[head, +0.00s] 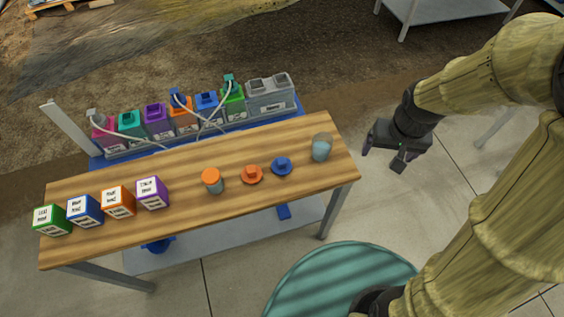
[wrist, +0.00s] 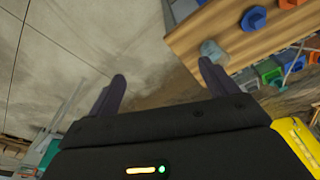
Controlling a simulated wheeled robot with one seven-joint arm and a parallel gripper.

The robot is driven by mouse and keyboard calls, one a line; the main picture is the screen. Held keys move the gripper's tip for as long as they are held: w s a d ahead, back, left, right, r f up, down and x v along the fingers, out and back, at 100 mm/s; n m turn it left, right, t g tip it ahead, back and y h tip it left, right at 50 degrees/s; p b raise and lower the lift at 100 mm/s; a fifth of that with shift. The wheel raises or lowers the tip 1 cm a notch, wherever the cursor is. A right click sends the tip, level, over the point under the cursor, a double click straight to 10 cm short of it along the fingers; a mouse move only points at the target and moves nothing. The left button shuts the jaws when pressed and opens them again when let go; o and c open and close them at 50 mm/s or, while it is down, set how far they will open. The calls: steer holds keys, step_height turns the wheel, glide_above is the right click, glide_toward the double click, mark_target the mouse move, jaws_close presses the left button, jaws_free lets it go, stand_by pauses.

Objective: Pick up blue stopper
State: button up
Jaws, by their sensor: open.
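The blue stopper (head: 282,166) lies on the wooden table, a round flanged piece with a raised knob, between an orange stopper (head: 252,174) and a grey-topped jar (head: 321,147). It also shows in the wrist view (wrist: 254,18) near the top right. My gripper (head: 383,152) is off the table's right end, to the right of the jar and apart from the stopper. In the wrist view its two dark fingers (wrist: 160,82) are spread, with nothing between them but the floor behind.
The wooden table (head: 250,143) also holds an orange-capped jar (head: 212,181) and several labelled cubes (head: 118,202) at left. A row of coloured units with hoses (head: 182,117) stands along the back edge. A round teal mat (head: 340,285) lies on the floor in front.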

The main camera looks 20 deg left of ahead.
steer(key=w+a+f+n+g+p, duration=0.1)
steer(key=w+a+f+n+p, duration=0.15)
steer(key=a, duration=1.25)
steer(key=n, duration=0.3)
glide_above(281, 161)
step_height(281, 161, down, 4)
steer(key=shift+d+g+p, duration=0.1)
steer(key=shift+g+p, duration=0.25)
steer(key=shift+g, duration=0.05)
step_height(281, 161, down, 12)
steer(key=p, duration=0.3)
steer(key=shift+f, duration=0.15)
